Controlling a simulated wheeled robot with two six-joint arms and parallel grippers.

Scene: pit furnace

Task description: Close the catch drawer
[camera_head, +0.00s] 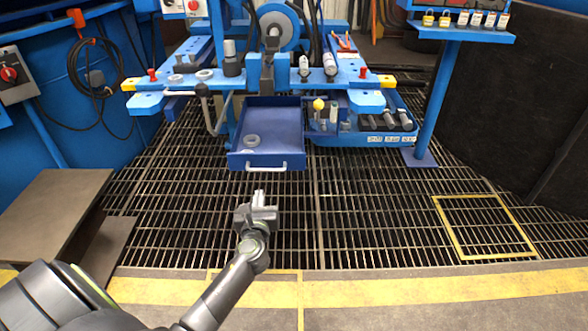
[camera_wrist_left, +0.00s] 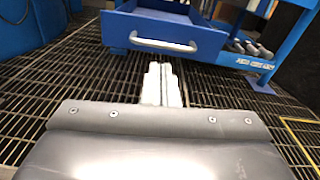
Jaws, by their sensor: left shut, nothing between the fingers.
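The catch drawer (camera_head: 268,159) is blue and stands pulled out from the blue machine, with a white bar handle (camera_head: 265,168) across its front. Two grey ring-shaped parts (camera_head: 252,141) lie inside it at the left. My left gripper (camera_head: 259,194) is shut and empty, a little in front of the handle and apart from it, pointing at the drawer. In the left wrist view the shut fingers (camera_wrist_left: 161,84) are below and in front of the drawer front (camera_wrist_left: 180,36) and its handle (camera_wrist_left: 163,43). My right gripper is not in view.
A blue tray with several cylindrical tools (camera_head: 376,121) sits right of the drawer. A blue post (camera_head: 436,90) stands further right. The grated floor before the drawer is clear.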

